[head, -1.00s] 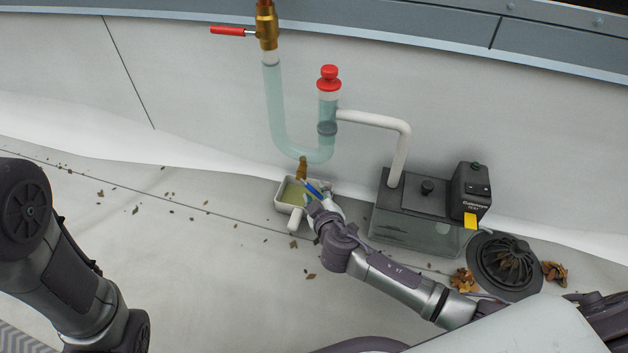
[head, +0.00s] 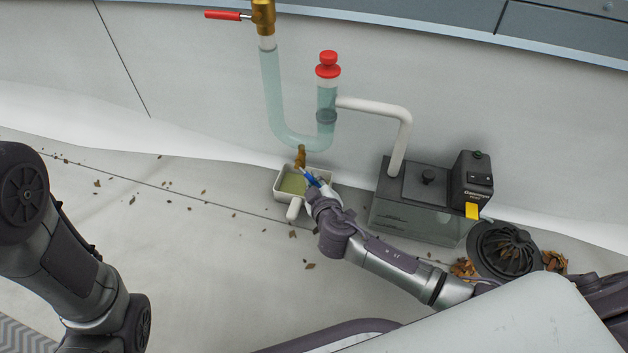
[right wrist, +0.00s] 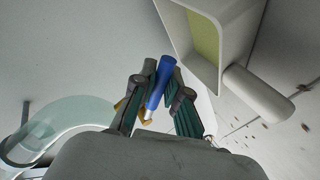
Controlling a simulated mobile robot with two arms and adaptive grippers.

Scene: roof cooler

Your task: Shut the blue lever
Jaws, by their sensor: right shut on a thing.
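The blue lever (head: 308,177) sits at the low brass drain fitting (head: 300,157) under the clear U-shaped tube (head: 291,138). My right gripper (head: 316,183) is at the lever, beside the pan. In the right wrist view the blue lever (right wrist: 160,80) stands between the two fingers of the gripper (right wrist: 160,92), which are shut on it. The fitting is largely hidden there. My left arm shows at the left of the head view, but its gripper is out of view.
A white pan (head: 280,197) with greenish liquid stands below the fitting, its handle towards me. A tank (head: 408,218) with a pump stands to the right, then a dark drain grate (head: 505,250) with leaves. A red-handled valve (head: 263,17) is above. Floor at left is open.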

